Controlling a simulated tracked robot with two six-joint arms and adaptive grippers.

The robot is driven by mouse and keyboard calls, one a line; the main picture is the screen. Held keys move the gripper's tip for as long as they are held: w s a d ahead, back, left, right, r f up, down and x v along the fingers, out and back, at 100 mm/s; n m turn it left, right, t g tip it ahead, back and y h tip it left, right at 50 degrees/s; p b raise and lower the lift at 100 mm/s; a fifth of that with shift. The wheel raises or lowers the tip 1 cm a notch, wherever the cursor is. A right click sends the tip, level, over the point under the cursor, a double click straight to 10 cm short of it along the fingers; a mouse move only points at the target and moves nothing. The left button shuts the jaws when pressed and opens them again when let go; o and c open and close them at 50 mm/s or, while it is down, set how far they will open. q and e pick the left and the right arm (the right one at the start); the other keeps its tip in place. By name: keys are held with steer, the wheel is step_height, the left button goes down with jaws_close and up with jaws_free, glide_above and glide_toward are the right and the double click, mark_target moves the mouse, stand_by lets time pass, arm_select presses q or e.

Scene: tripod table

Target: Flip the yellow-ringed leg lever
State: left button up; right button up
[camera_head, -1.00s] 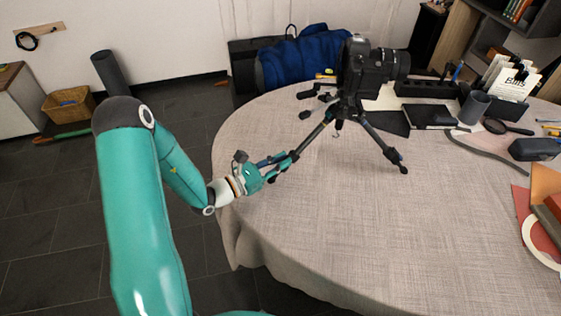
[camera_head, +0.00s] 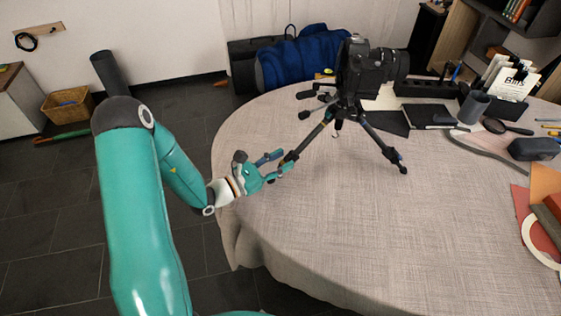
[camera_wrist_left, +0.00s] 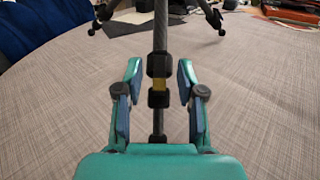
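The black tripod (camera_head: 348,110) stands on the round table with a camera (camera_head: 368,66) on top. Its near-left leg (camera_head: 318,133) slopes down towards my left gripper (camera_head: 283,162). In the left wrist view this leg (camera_wrist_left: 160,35) runs down the middle, with a yellow ring (camera_wrist_left: 159,84) between two dark collar parts. My left gripper (camera_wrist_left: 160,80) is open, one finger on each side of the ringed collar, with gaps on both sides. I cannot make out the lever's position. The gripper partly hides the leg's lower end in the head view. My right gripper is not in view.
The cloth-covered table (camera_head: 330,230) is clear in front of the tripod. A blue bag (camera_head: 305,58) is behind the table. A dark cup (camera_head: 474,107), a notebook (camera_head: 430,114) and a dark case (camera_head: 535,149) lie to the right. Orange papers (camera_head: 545,180) are at the right edge.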

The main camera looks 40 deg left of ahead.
arm_select(q)
steer(key=shift+s, duration=0.1)
steer(key=v, duration=1)
steer(key=shift+s+a, duration=0.15)
steer(key=shift+s, duration=0.15)
steer(key=shift+s+a, duration=0.15)
steer(key=shift+s, duration=0.45)
